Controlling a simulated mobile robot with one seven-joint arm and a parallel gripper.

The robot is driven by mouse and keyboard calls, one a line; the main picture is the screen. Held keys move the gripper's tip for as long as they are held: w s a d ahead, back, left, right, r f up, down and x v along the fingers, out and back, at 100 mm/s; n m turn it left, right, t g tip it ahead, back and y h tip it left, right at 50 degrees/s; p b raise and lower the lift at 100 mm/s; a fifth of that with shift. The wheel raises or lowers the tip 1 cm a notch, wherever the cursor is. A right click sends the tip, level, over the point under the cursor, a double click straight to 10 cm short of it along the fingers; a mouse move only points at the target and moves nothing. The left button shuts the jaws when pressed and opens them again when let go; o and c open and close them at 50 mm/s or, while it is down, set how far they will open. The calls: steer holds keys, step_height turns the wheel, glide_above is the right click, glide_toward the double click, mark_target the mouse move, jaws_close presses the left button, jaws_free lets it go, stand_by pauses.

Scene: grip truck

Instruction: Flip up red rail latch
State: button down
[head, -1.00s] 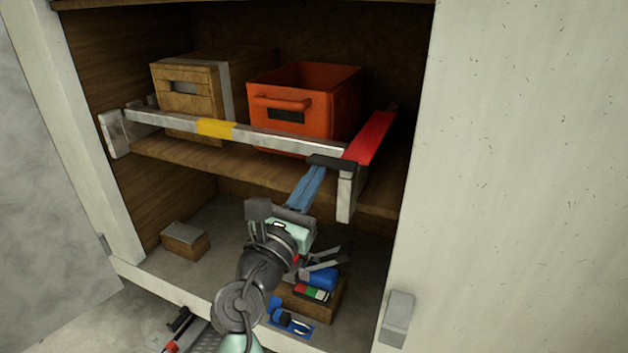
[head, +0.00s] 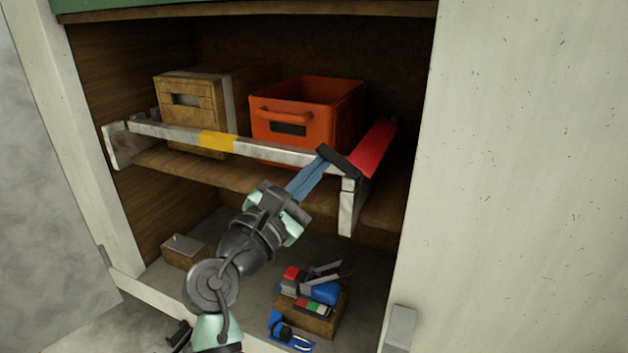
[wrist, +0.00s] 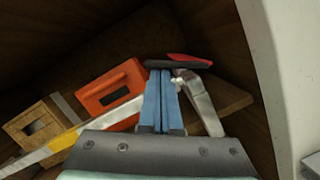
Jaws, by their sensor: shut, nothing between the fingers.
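The red rail latch (head: 374,147) is a flat red bar with a dark end (head: 339,161), at the right end of the metal rail (head: 265,149). In the head view it lies along the right side, running back into the cabinet. My gripper (head: 321,160) has its blue fingers closed together, with the tips at or just under the dark end; whether they touch is unclear. In the wrist view the fingertips (wrist: 159,71) meet the dark end (wrist: 178,64), and the red of the latch (wrist: 190,57) shows behind it.
An orange bin (head: 300,110) and a wooden box (head: 190,105) stand on the shelf behind the rail. The white cabinet side (head: 520,180) bounds the right.

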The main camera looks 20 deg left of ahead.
steer(key=d+r+m+g, duration=0.1)
steer(key=d+r+m, duration=0.1)
steer(key=m, duration=0.5)
steer(key=d+r+m+g+h+p, duration=0.1)
steer(key=d+r+m+g, duration=0.1)
steer(key=d+m, duration=0.3)
steer(key=shift+r+m+p, duration=0.3)
steer(key=shift+r+m, duration=0.55)
steer(key=shift+m, duration=0.75)
steer(key=shift+s, duration=0.1)
